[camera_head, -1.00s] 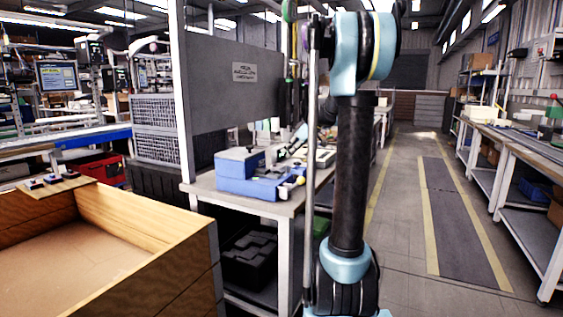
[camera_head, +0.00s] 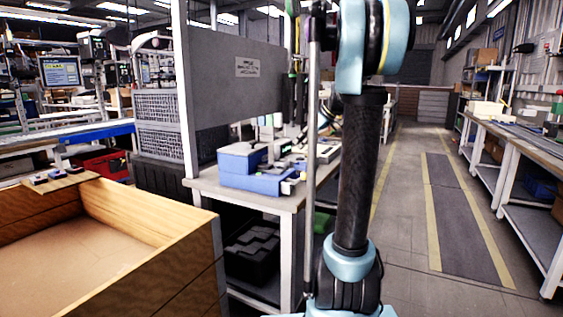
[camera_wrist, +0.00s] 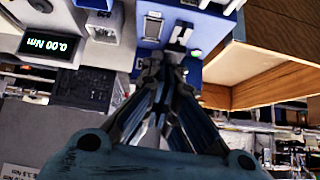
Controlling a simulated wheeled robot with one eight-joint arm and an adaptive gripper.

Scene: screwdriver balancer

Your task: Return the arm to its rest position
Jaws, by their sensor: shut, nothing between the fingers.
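My arm (camera_head: 354,170) stands upright in front of the workbench in the head view, with its large teal and black joint at the top of the picture. My gripper is not clearly visible there. In the wrist view my gripper (camera_wrist: 163,64) has its dark fingers drawn together with nothing held. Beyond the fingertips is a blue and grey fixture (camera_wrist: 152,28); I cannot tell the gap between them. A display box reading 0.00 Nm (camera_wrist: 48,46) is at the upper left of the wrist view.
The workbench (camera_head: 286,205) carries a blue and grey unit (camera_head: 243,165). A grey panel (camera_head: 236,85) rises behind it. An open wooden crate (camera_head: 175,260) stands at the left front. The aisle (camera_head: 410,220) on the right is clear, with another bench (camera_head: 520,140) beyond.

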